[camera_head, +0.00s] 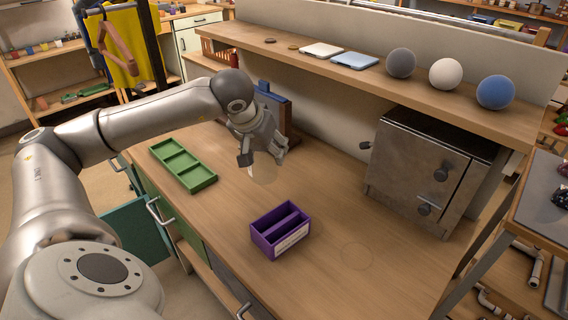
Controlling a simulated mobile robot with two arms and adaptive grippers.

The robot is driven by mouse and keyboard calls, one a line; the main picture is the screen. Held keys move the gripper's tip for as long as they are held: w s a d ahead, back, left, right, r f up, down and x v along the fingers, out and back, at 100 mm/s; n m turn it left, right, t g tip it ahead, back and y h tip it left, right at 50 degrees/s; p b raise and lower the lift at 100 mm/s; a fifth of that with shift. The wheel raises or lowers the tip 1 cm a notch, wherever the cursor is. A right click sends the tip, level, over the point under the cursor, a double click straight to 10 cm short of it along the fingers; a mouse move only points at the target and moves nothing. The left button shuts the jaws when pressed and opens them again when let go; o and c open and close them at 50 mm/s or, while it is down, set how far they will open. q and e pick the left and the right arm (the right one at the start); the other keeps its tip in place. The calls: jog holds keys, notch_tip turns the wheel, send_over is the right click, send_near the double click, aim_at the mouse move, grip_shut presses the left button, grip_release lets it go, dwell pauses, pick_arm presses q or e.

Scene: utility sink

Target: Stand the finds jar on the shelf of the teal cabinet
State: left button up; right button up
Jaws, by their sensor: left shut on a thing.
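My left gripper (263,155) reaches in from the left and points down over the wooden counter. It is shut on a pale, see-through jar (263,173), most likely the finds jar. The jar hangs below the fingers, roughly upright; whether its base touches the counter I cannot tell. A teal door (137,228) stands open below the counter's left edge, seemingly the teal cabinet's. The cabinet's shelf is hidden from this view. My right gripper is not in view.
On the counter are a green three-part tray (206,182), a purple divided box (257,238) and a grey metal cabinet (400,188). A blue thing (274,104) stands behind the gripper. The raised ledge holds three balls. My left arm passes above the teal door.

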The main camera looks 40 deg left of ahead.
pick_arm(q)
jog(key=b+x, duration=0.1)
jog(key=x, duration=0.3)
jog(key=w+b+x, duration=0.1)
jog(key=b+x, duration=0.1)
jog(key=x, duration=0.2)
jog(key=d+b+x, duration=0.1)
jog(key=b+x, duration=0.1)
jog(key=x, duration=0.3)
jog(key=shift+w+r, duration=0.3)
jog(key=shift+r, duration=0.15)
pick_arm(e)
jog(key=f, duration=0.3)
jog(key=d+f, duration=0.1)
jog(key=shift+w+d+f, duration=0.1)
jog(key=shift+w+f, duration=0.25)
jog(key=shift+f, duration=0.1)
pick_arm(q)
jog(key=shift+f, duration=0.15)
jog(key=o, duration=1.2)
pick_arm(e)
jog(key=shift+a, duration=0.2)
